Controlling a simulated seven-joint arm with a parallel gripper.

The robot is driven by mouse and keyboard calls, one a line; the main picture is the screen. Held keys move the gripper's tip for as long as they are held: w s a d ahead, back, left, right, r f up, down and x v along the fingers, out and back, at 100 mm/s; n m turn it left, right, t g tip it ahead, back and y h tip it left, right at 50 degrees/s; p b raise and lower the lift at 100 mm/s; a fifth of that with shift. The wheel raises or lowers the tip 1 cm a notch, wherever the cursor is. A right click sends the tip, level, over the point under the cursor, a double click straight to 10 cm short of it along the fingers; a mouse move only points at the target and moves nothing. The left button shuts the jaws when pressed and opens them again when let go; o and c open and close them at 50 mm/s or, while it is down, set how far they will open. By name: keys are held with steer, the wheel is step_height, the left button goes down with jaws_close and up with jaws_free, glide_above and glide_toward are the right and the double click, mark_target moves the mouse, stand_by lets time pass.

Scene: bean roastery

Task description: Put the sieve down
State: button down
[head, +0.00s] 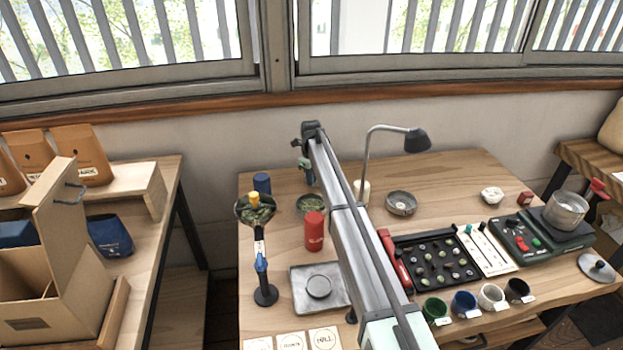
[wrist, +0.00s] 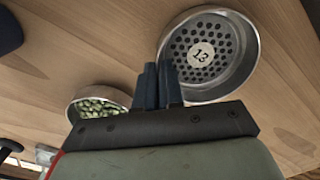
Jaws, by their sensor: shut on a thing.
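The sieve (wrist: 232,82) is a round metal dish with a perforated bottom and a round label reading 13, seen in the wrist view. It looks empty. My gripper (wrist: 163,82) is shut on its side wall, with the sieve to the right of the dark fingers. The wooden table (wrist: 95,45) lies beneath; I cannot tell whether the sieve touches it. In the head view my gripper (head: 308,176) is partly visible near the back of the table, behind a dish of green beans (head: 308,204). My arm appears to hide the held sieve there.
The bean dish also shows left in the wrist view (wrist: 98,104). A red canister (head: 314,231), blue canister (head: 262,183) and metal tray (head: 302,301) stand nearby. A lamp (head: 416,140) and another round metal dish (head: 401,204) are to the right. Bare wood lies around that dish.

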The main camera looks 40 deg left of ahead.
steer(key=c, duration=1.3)
jaws_free()
steer(key=shift+o, duration=0.2)
steer(key=shift+r, duration=0.15)
step_height(320, 180, up, 12)
